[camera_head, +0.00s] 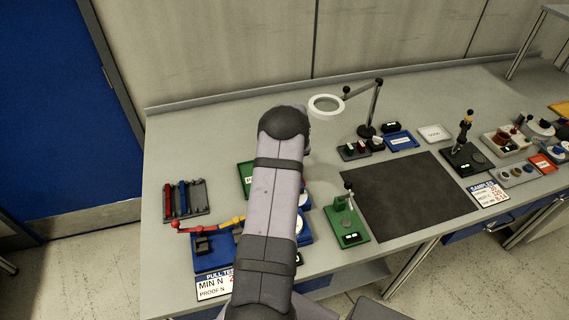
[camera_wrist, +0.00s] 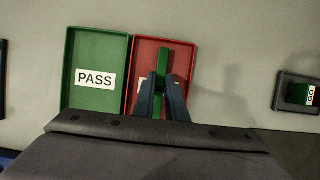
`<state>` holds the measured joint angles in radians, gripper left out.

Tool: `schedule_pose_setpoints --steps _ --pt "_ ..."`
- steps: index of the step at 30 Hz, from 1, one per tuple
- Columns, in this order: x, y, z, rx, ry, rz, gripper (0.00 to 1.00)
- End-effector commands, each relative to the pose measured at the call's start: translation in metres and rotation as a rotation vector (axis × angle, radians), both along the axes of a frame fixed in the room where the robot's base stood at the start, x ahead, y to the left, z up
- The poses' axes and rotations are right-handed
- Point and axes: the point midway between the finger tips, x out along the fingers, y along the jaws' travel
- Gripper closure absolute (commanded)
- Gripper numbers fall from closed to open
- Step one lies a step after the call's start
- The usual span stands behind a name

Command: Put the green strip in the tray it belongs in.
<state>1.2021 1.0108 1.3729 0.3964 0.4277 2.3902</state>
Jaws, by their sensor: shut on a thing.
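My gripper (camera_wrist: 162,92) is shut on the green strip (camera_wrist: 163,62) in the wrist view. The strip points away from me, upright in the picture, and shows over the red tray (camera_wrist: 197,42). Whether it touches the tray cannot be told. The red tray's label is mostly hidden by the strip and fingers. The green tray (camera_wrist: 67,50), labelled PASS, lies just left of the red one. In the head view my arm hides the gripper, the strip and the red tray; a part of the green tray (camera_head: 243,176) shows left of the arm.
In the head view a rack (camera_head: 200,194) with red and blue strips stands at the left. A blue pull tester (camera_head: 208,255) with a sign (camera_head: 211,288) is in front. A green gauge stand (camera_head: 347,228) and dark mat (camera_head: 410,196) lie right of the arm.

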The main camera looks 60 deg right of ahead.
Motion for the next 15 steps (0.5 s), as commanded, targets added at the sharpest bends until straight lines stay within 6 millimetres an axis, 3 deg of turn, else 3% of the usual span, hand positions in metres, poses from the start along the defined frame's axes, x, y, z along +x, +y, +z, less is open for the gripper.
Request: schedule_pose_setpoints --steps 13,14,15 --pt "0.0001 -0.0004 0.0002 -0.001 0.0 0.0 1.0" --pt "0.0001 -0.0004 0.0002 -0.001 0.0 0.0 0.81" --pt "0.0001 -0.0004 0.0002 -0.001 0.0 0.0 0.72"
